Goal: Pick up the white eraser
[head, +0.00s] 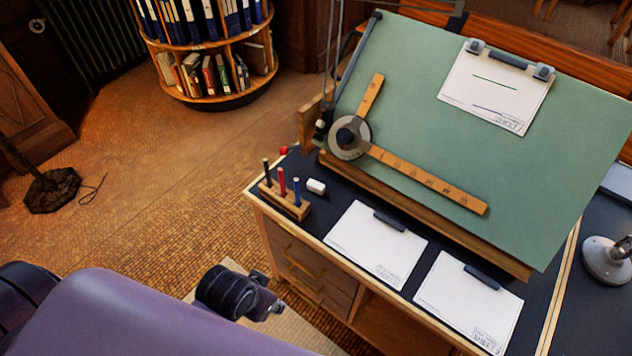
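The white eraser (316,186) is a small white block lying on the dark desk top, just right of the wooden pen stand (284,203) and below the tilted green drafting board (455,120). Nothing is holding it. My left arm comes in from the lower left, and what seems to be its gripper (272,307) is low in front of the desk drawers, well apart from the eraser. Its fingers are small and partly hidden, so I cannot tell if they are open. My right gripper is not in view.
The pen stand holds black, red and blue pens upright. A small red object (284,150) lies behind it. Two white sheets (376,245) (468,305) with dark clips lie right of the eraser. A wooden drafting arm (425,178) lies on the board. A lamp base (607,260) stands far right.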

